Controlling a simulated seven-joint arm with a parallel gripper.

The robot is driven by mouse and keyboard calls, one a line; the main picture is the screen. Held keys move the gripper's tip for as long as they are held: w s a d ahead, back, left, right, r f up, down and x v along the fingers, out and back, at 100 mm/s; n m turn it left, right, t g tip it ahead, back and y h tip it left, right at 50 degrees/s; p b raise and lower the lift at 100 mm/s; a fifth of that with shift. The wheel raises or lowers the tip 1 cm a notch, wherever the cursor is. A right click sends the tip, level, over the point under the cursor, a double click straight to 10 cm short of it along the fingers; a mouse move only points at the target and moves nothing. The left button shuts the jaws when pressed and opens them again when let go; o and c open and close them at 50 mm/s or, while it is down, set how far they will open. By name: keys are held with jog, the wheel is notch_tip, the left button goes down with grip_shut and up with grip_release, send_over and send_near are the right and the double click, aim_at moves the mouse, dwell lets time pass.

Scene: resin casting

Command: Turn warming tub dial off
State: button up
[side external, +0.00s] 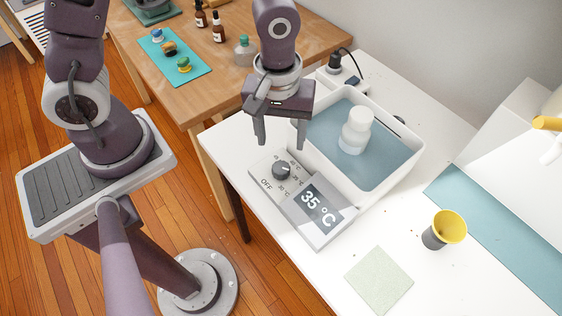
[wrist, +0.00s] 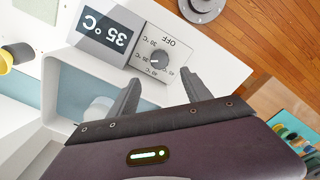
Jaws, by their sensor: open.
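The warming tub (side external: 335,178) is a white basin of bluish water with a control box on its near side. The dark round dial (side external: 281,170) sits on the box's panel, which is marked OFF and several temperatures. The display (side external: 320,206) beside it reads 35 °C. The wrist view shows the dial (wrist: 158,61) too, with its pointer turned away from OFF. My gripper (side external: 282,143) is open and empty, fingers pointing down above the dial. In the wrist view its fingertips (wrist: 161,75) lie near the panel, apart from the dial.
A white bottle (side external: 356,131) stands in the tub's water. A grey cup with yellow inside (side external: 444,230) and a pale green square (side external: 379,281) lie on the white table to the right. A wooden table (side external: 215,90) with bottles stands behind.

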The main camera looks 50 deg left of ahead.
aim_at(281, 168)
jog(key=shift+n, duration=0.3)
jog(key=f, duration=0.9)
jog(key=shift+s+d, duration=0.15)
jog(key=shift+d, duration=0.15)
jog(key=shift+r, duration=0.1)
grip_shut()
